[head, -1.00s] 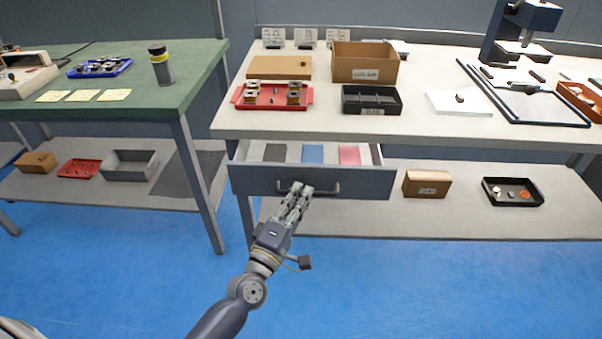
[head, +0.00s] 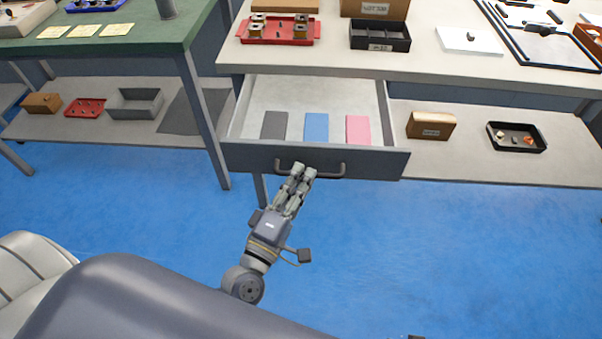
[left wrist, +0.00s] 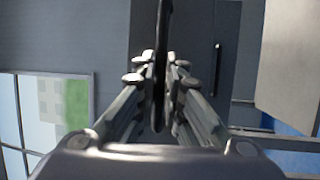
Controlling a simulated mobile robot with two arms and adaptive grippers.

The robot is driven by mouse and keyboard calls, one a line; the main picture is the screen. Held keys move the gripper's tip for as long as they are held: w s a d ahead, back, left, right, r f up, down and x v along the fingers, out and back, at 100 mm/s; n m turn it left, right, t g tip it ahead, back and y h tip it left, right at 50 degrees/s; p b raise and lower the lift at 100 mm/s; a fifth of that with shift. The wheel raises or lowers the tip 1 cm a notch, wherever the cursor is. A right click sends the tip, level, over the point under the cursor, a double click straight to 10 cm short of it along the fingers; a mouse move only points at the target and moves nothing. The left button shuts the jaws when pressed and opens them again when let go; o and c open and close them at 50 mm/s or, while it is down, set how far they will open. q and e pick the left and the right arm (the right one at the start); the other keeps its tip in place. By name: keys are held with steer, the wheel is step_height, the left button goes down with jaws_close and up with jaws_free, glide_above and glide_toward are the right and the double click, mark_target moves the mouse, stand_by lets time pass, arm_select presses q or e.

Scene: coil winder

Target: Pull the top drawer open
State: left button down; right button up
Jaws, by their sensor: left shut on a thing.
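The top drawer (head: 240,157) hangs under the right-hand workbench and stands well open, with its inside in view. It holds a grey pad (head: 274,125), a blue pad (head: 316,127) and a pink pad (head: 357,130). Its dark bar handle (head: 333,174) runs across the drawer front. My left gripper (head: 303,172) is shut on the handle near its middle. In the left wrist view the handle (left wrist: 162,60) shows as a dark bar between the fingers. My right gripper is not in view.
The workbench top (head: 440,62) carries a red tray (head: 277,41) and a black divided tray (head: 380,45). A lower shelf (head: 470,165) holds a cardboard box (head: 431,125) and a black tray (head: 517,148). A green-topped table (head: 140,38) stands to the left. Blue floor is clear before the drawer.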

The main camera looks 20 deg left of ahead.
arm_select(q)
steer(key=c, duration=1.7)
jaws_free()
steer(key=shift+s, duration=0.1)
steer(key=v, duration=1.1)
steer(key=shift+s+a+f, duration=0.1)
steer(key=shift+s, duration=0.25)
